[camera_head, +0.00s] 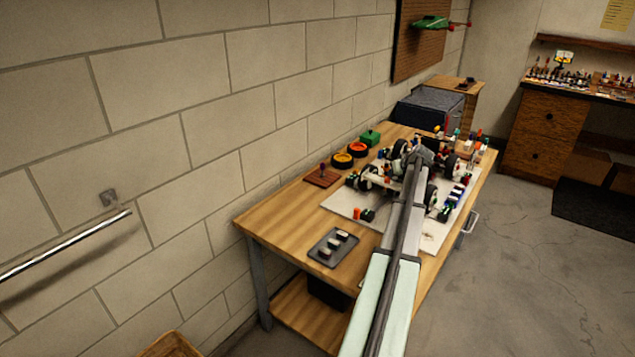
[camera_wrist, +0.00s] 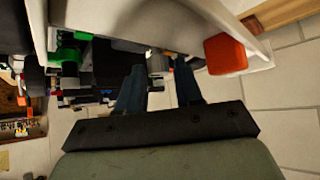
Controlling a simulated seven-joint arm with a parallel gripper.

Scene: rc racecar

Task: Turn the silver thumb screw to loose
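The RC racecar (camera_head: 386,181) sits on a white mat (camera_head: 343,205) on the wooden workbench (camera_head: 285,207). My arm reaches across the bench, and my gripper (camera_head: 422,156) is over the car, hiding part of it. In the wrist view my gripper (camera_wrist: 160,78) has two dark fingers apart with a gap between them, among close-up car parts. A small pale part shows near the gap, but I cannot tell whether it is the silver thumb screw. I cannot make out the screw in either view. No held object is visible.
A dark tray (camera_head: 333,247) with small parts lies at the bench's near end. An orange-red block (camera_wrist: 226,54) is right of my fingers in the wrist view.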

